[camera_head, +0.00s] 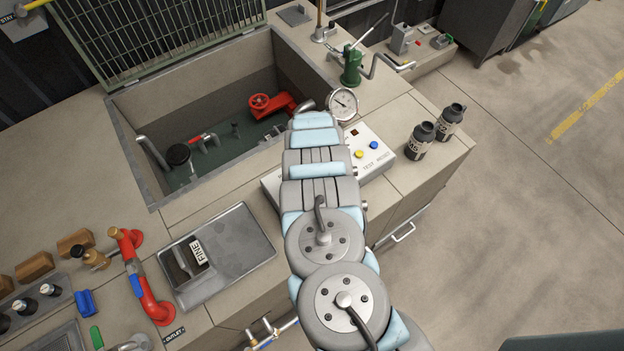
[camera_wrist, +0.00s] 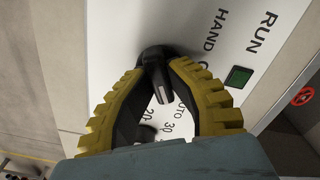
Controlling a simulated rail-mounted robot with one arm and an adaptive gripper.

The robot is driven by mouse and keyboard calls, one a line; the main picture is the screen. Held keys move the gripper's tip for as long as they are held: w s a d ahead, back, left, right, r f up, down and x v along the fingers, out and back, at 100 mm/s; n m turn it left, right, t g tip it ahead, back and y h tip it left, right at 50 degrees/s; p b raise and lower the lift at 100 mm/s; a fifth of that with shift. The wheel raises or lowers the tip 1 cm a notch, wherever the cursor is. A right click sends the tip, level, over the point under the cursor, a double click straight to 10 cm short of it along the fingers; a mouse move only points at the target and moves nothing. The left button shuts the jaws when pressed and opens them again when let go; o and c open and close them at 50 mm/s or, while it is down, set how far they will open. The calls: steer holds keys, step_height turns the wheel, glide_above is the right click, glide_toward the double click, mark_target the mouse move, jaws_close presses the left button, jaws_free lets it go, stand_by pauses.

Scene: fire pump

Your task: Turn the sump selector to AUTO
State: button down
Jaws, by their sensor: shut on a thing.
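The sump selector is a black knob (camera_wrist: 158,75) with a white pointer line, on a white panel face (camera_wrist: 120,30) in the wrist view. My gripper (camera_wrist: 161,64) has its yellow-ridged fingers shut around the knob. The pointer line points down the picture. The label HAND (camera_wrist: 210,30) is right of and above the knob; a partly covered label ending in UTO (camera_wrist: 181,106) is below right. I cannot tell exactly which mark the pointer meets. In the head view my arm hides the gripper and selector; the control box (camera_head: 372,152) shows beside the arm.
A green lamp (camera_wrist: 238,77) sits near the RUN label. Another dark knob (camera_wrist: 146,132) with 20 and 30 marks is partly hidden below. On the control box are yellow (camera_head: 359,154) and blue (camera_head: 374,145) buttons. A gauge (camera_head: 343,103) and open sump pit (camera_head: 205,120) lie behind.

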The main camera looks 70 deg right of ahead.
steer(key=c, duration=1)
jaws_free()
steer(key=shift+w+r, duration=0.1)
steer(key=shift+r, duration=5.85)
